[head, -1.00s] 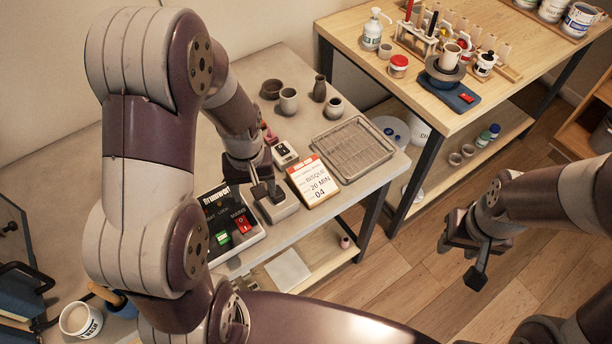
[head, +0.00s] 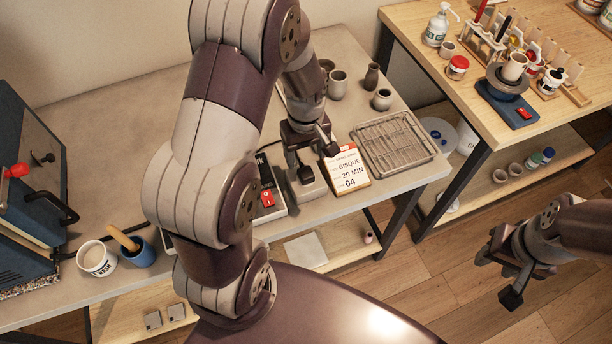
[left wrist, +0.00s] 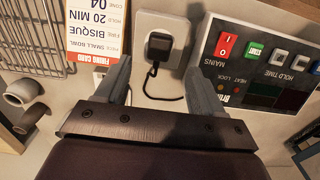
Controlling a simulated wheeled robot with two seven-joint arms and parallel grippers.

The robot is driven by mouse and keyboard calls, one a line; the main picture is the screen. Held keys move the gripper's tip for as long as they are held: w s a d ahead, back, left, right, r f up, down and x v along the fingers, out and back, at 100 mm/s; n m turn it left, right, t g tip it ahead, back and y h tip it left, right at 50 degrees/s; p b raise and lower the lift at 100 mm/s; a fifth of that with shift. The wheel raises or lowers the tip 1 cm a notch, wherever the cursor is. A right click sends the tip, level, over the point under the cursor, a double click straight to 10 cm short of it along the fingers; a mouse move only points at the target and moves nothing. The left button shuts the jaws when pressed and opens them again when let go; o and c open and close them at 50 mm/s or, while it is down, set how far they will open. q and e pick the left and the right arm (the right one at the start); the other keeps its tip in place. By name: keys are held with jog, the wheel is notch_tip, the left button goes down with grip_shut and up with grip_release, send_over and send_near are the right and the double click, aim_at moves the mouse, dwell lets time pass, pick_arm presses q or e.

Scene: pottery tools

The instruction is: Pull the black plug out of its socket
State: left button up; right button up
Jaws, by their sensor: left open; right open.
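The black plug (left wrist: 159,46) sits in its pale socket block (left wrist: 148,20) in the left wrist view, with a thin black cord (left wrist: 150,85) trailing from it. My left gripper (left wrist: 160,75) is open, with one finger on each side of the plug's line and clear gaps to it. In the head view my left gripper (head: 309,160) is over the socket block (head: 313,187) on the table; it and the arm hide the plug there. My right gripper (head: 499,276) is open and empty, out over the floor at the right.
A control panel with a red switch (left wrist: 225,45) lies beside the socket, and a firing card (left wrist: 90,30) stands on its other side. A wire rack (head: 394,143) and small pots lie farther right. A white mug (head: 97,259) and blue cup (head: 140,252) stand at left.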

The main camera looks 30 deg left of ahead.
aim_at(306, 172)
pick_arm(q)
notch_tip(306, 172, down, 6)
jog(key=b, duration=0.4)
jog(key=shift+w+f, duration=0.1)
jog(key=shift+f, duration=0.15)
jog(key=shift+f+b, duration=0.35)
jog(key=shift+f, duration=0.1)
jog(key=shift+p, duration=0.5)
grip_shut()
jog(key=shift+r+p, duration=2.7)
jog(key=shift+r, duration=0.35)
